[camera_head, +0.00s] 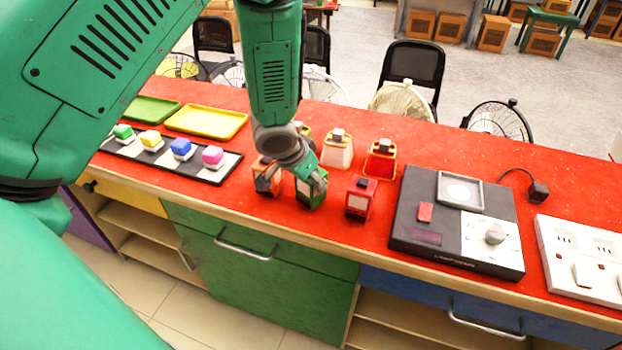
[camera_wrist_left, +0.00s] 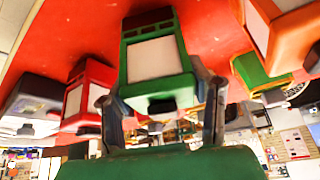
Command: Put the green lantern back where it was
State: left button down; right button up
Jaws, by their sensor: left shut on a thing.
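The green lantern (camera_head: 309,199) is near the front edge of the red counter, between an orange lantern (camera_head: 268,178) on its left and a red lantern (camera_head: 360,198) on its right. My left gripper (camera_head: 312,181) reaches down from above and is shut on the green lantern. In the left wrist view the green lantern (camera_wrist_left: 155,58), with its pale panel, sits between the two fingers. I cannot tell whether its base touches the counter. My right gripper is not in view.
Behind stand a white lantern (camera_head: 337,152) and another red lantern (camera_head: 380,161); one more is partly hidden by my arm. A black device (camera_head: 409,220) lies to the right. A tray of coloured blocks (camera_head: 226,167) and a yellow tray (camera_head: 206,121) lie left.

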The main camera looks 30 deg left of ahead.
pick_arm(q)
jog(key=c, duration=0.8)
grip_release()
jog(key=shift+s+r, duration=0.1)
jog(key=shift+r, duration=0.25)
jog(key=d+p+v, duration=0.1)
jog(key=p+v, duration=0.1)
jog(key=v, duration=0.9)
jog(key=s+d+f+g, duration=0.1)
jog(key=s+f, duration=0.6)
jog(key=s, duration=0.1)
jog(key=s+d+f+n+g, duration=0.1)
jog(key=s+f+g, duration=0.1)
jog(key=s+f, duration=0.6)
jog(key=s+d+f+g, duration=0.1)
jog(key=s+f, duration=0.7)
jog(key=shift+s+d+f+g+y, duration=0.1)
jog(key=shift+s+f+g+y, duration=0.05)
jog(key=shift+s+g+y, duration=0.2)
